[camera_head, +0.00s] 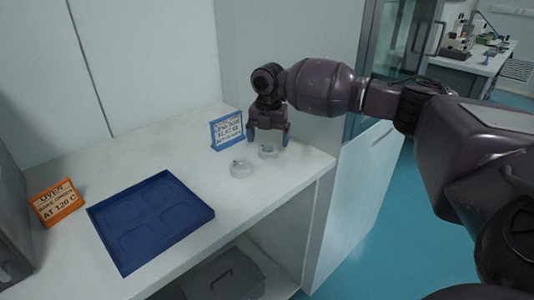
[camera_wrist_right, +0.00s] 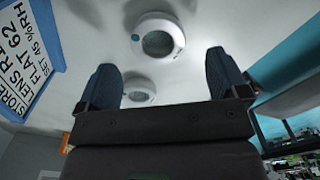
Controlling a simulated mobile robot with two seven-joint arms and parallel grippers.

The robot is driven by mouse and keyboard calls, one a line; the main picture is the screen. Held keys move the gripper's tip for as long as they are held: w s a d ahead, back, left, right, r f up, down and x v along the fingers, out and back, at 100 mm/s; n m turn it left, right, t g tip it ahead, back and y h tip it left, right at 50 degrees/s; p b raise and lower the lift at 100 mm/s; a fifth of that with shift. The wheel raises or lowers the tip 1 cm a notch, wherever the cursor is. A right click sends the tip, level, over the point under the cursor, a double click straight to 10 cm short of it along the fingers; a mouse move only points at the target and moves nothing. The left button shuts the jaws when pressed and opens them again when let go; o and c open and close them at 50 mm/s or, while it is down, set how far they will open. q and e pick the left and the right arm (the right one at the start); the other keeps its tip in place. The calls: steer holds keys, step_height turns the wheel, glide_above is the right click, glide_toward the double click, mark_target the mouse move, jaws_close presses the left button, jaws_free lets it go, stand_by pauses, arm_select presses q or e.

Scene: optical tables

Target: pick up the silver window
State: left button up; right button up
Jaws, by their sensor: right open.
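Two small round pale windows lie on the white counter, and I cannot tell which is the silver one. One window (camera_head: 268,152) is just below my right gripper (camera_head: 268,137) in the head view. The other window (camera_head: 239,169) lies a little nearer and to the left. In the right wrist view one window (camera_wrist_right: 173,24) shows large near the top with a grey centre, and the other (camera_wrist_right: 140,95) shows smaller between the fingers. My right gripper (camera_wrist_right: 161,68) is open and empty, its blue fingertips above the counter. My left gripper is out of view.
A blue-framed sign (camera_head: 227,131) stands close to the left of my right gripper. A blue tray (camera_head: 150,221) and an orange sign (camera_head: 57,203) are further left on the counter (camera_head: 205,177). The counter's front edge is near the windows. A wall rises behind.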

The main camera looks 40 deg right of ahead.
mark_target(268, 150)
step_height(268, 150, down, 4)
steer(key=shift+w+b, duration=0.1)
steer(key=shift+b, duration=0.2)
steer(key=shift+r, duration=0.15)
steer(key=shift+c, duration=0.2)
steer(key=c, duration=1)
